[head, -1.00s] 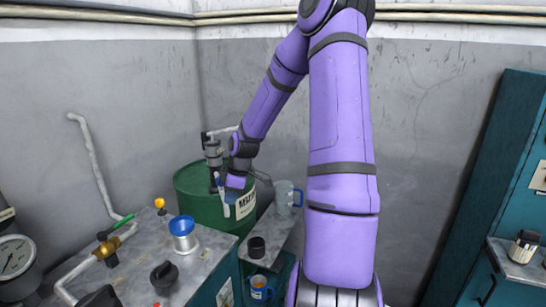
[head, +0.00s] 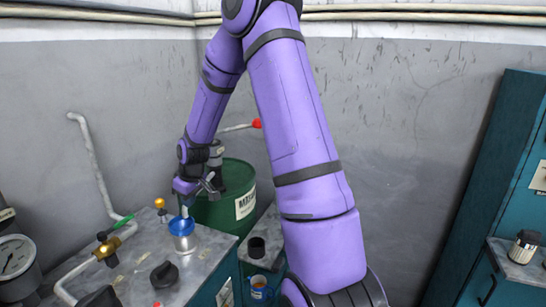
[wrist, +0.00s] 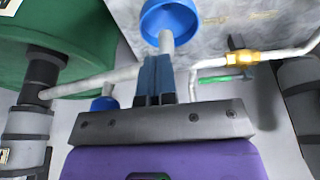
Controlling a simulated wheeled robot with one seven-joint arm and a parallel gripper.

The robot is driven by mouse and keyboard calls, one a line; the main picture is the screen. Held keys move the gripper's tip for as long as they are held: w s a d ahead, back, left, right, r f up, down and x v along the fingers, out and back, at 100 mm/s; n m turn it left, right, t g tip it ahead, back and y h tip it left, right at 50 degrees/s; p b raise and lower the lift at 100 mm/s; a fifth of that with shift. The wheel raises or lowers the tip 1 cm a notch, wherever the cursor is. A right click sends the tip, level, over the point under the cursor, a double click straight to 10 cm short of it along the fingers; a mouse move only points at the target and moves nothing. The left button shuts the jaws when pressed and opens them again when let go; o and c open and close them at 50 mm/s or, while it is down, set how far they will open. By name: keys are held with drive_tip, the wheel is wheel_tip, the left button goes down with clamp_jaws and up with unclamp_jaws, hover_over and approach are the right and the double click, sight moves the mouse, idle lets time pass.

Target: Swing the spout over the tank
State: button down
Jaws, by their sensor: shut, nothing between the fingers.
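The green drum (head: 228,208) carries a grey hand pump (head: 216,152), which also shows at the left of the wrist view (wrist: 42,75). The pump's grey spout (wrist: 85,86) runs from it past the fingers. Its end appears above the blue funnel (wrist: 180,20) in the wrist view, though exact alignment is hard to tell. The blue funnel (head: 182,226) sits on the bench, left of the drum. My gripper (head: 186,203) is shut, just above the funnel. In the wrist view its fingers (wrist: 156,66) lie against or right beside the spout, with nothing clamped.
The grey bench (head: 205,258) holds brass valve piping (head: 108,248) with a green handle, a yellow knob (head: 159,203) and a black knob (head: 164,274). A pump lever with a red end (head: 256,124) sticks out right. A black cup (head: 257,247) stands right of the bench.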

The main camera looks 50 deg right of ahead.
drive_tip(key=shift+w+a, duration=0.5)
drive_tip(key=shift+w, duration=0.4)
drive_tip(key=shift+w+a, duration=0.1)
